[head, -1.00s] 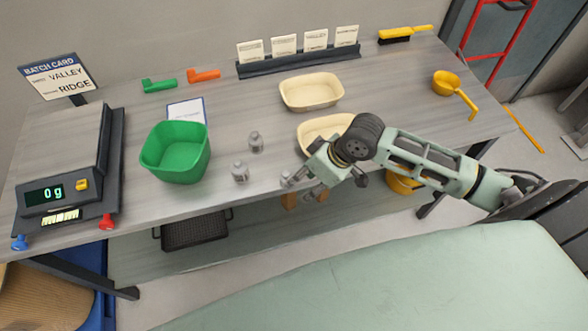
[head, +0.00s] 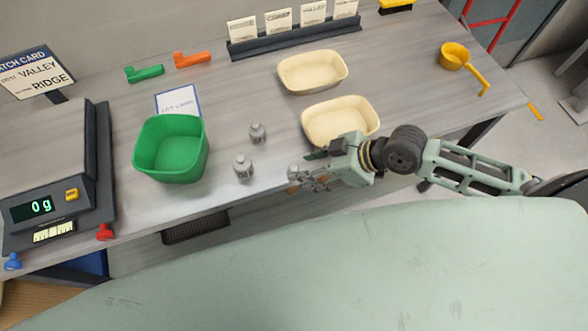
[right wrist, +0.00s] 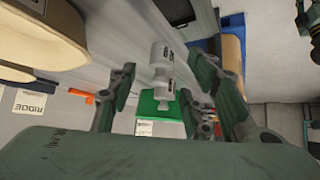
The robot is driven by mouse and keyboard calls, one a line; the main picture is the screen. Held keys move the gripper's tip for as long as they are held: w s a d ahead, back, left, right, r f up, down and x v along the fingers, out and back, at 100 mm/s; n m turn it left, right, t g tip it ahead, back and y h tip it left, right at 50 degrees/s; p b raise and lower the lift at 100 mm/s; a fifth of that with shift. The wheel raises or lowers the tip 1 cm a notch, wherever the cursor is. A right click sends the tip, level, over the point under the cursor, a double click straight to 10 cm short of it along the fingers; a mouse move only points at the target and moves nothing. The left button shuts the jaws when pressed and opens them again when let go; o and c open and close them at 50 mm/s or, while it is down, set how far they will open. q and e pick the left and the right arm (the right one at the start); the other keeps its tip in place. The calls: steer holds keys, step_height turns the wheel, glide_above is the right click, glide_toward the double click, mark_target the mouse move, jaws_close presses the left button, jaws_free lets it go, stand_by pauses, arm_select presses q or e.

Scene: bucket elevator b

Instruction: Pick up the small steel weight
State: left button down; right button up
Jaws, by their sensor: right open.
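Three steel weights stand on the bench. One (head: 257,132) is at the back and one (head: 243,167) is nearer the front edge. A third weight (head: 294,171) is right at my right gripper, partly covered by it; I cannot tell sizes surely. My right gripper (head: 308,170) points left with its fingers open, at the bench's front edge. In the right wrist view, a weight (right wrist: 161,55) shows between the spread fingers (right wrist: 166,85), with another weight (right wrist: 168,92) behind it. I cannot tell whether the fingers touch the nearest one. My left gripper is not in view.
A green bin (head: 172,150) stands left of the weights, and a scale (head: 50,215) reading 0 g is further left. Two cream trays (head: 312,72) (head: 342,118) lie behind my right gripper. A card rack (head: 295,38) stands at the back.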

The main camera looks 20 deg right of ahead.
mark_target(298, 171)
steer(key=p+x, duration=0.1)
steer(key=x, duration=0.3)
steer(key=shift+a+f, duration=0.1)
steer(key=shift+c, duration=0.3)
steer(key=c, duration=0.9)
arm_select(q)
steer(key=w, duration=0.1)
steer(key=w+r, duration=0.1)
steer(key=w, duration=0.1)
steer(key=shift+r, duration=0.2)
arm_select(e)
jaws_close()
